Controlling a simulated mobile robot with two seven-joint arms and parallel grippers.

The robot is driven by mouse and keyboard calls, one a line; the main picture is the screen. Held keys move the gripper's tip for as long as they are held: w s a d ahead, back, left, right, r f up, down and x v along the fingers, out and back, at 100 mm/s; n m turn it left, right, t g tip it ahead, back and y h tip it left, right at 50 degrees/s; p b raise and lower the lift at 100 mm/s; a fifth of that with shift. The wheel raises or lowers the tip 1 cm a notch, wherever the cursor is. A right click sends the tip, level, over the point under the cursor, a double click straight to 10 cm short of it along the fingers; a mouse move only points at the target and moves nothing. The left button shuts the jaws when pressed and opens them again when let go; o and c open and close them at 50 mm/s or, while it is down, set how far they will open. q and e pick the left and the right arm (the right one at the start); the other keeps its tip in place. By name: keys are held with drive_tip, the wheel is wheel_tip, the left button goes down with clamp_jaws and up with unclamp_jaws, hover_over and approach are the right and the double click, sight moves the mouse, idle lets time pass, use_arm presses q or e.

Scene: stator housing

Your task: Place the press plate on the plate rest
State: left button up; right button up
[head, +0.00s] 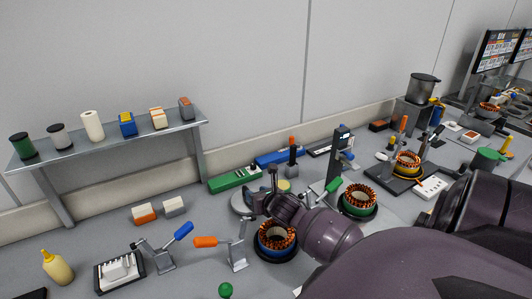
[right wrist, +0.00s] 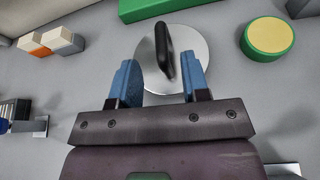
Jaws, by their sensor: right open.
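The press plate looks to be the round silver disc (right wrist: 190,45) with an upright black handle (right wrist: 163,48) in the right wrist view. In the head view the disc (head: 240,203) is partly hidden behind my right gripper (head: 262,197). My right gripper also shows in the right wrist view (right wrist: 158,72), with its blue fingers open either side of the handle and gaps at both sides. A round yellow pad with a green rim (right wrist: 269,37) lies to the right of the disc; I cannot tell whether it is the plate rest. My left gripper is not in view.
A green box (head: 234,180) and a blue box (head: 280,157) lie behind the disc. Copper-wound stators (head: 276,241) stand close to my right arm. An orange-handled clamp (head: 236,251) and orange-white blocks (head: 144,214) are to the left. A shelf (head: 110,133) stands at the back left.

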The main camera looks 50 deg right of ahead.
drive_tip(key=shift+v, duration=2.95)
drive_tip(key=shift+s, duration=0.1)
